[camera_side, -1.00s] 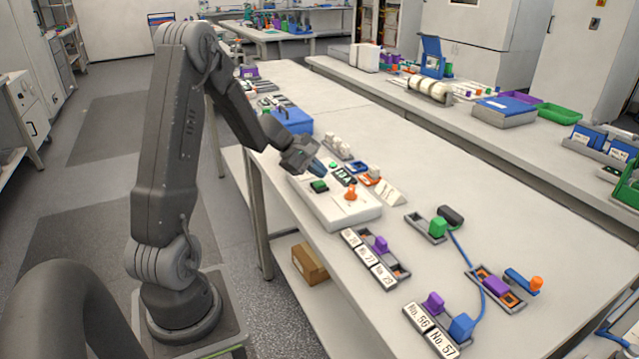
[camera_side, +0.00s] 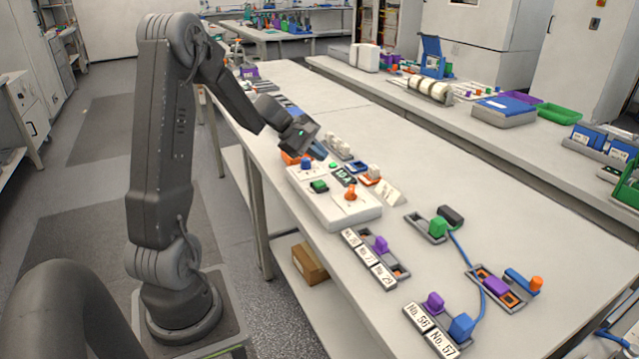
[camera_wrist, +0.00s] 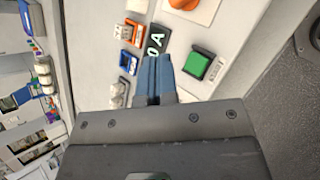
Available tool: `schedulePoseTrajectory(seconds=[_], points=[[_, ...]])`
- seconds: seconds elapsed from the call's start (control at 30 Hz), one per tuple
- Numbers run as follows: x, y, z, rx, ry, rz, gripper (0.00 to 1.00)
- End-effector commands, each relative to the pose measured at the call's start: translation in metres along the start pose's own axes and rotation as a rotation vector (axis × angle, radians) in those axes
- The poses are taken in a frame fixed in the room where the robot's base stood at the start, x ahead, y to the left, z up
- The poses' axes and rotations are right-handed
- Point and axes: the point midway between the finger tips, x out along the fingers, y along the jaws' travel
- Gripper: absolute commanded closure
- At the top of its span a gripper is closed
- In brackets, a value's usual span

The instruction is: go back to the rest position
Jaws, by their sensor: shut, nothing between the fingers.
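My gripper (camera_side: 318,151) is in the air over the far end of the white cycler box (camera_side: 345,215), near the blue knob (camera_side: 306,163). Its blue fingers are together and empty in the wrist view (camera_wrist: 157,72). The box carries a green button (camera_side: 319,186), an orange knob (camera_side: 351,193) and a dark display (camera_side: 343,176). The green button also shows in the wrist view (camera_wrist: 197,64), right of the fingertips, with the display reading "0A" (camera_wrist: 155,40) just beyond them. In the side view the fingers are partly hidden behind my gripper's body.
Labelled holders with purple connectors (camera_side: 381,244) stand nearer on the bench. A blue cable (camera_side: 468,262) runs between connectors at the right. Several white pieces (camera_side: 337,144) stand behind the box. The far middle of the bench is clear.

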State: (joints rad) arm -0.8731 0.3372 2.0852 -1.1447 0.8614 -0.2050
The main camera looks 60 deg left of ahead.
Motion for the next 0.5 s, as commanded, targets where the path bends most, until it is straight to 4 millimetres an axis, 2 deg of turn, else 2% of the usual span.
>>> schedulePoseTrajectory(seconds=[0.4,0.5], points=[[0.0,0.0,0.0,0.001,0.0,0.0,1.0],[0.0,-0.001,0.012,0.041,-0.003,-0.015,1.0]])
